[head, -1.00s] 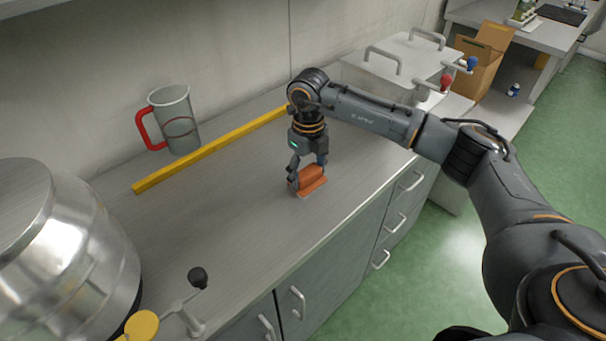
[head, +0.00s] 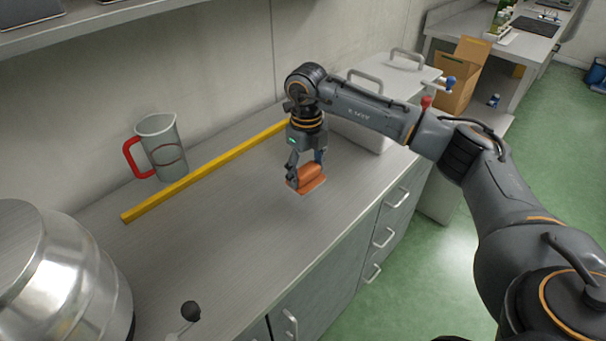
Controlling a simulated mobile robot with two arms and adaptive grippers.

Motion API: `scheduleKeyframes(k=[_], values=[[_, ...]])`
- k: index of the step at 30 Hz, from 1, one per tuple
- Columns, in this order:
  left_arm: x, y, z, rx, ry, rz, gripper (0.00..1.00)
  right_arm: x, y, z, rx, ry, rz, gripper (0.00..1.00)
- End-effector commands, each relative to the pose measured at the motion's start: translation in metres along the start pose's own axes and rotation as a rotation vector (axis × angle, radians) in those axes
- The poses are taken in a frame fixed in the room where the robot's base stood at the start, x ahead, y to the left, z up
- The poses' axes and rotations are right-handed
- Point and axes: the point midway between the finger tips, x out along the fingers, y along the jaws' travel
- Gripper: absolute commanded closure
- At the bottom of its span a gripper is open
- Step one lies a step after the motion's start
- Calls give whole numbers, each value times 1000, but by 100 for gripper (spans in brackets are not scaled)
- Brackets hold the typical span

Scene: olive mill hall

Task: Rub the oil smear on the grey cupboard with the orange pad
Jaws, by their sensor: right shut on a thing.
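My right gripper (head: 306,172) points down and is shut on the orange pad (head: 308,183). My left gripper is not in view.
A yellow bar (head: 200,172) lies along the back of the worktop (head: 225,235). A clear jug with a red handle (head: 160,147) stands behind it. A steel vessel (head: 65,280) is at the left. A lidded box (head: 365,125) and cardboard box (head: 462,80) stand at the back right.

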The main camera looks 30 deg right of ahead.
Motion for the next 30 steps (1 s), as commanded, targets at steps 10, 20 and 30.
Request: scheduleKeyframes(k=[10, 20, 30], values=[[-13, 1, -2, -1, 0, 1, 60, -21, -5, -1, 0, 0, 0, 62], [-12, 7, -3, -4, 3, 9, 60, -21, -5, -1, 0, 0, 0, 62], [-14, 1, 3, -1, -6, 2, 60, -28, 18, -21, -25, 6, 22, 62]])
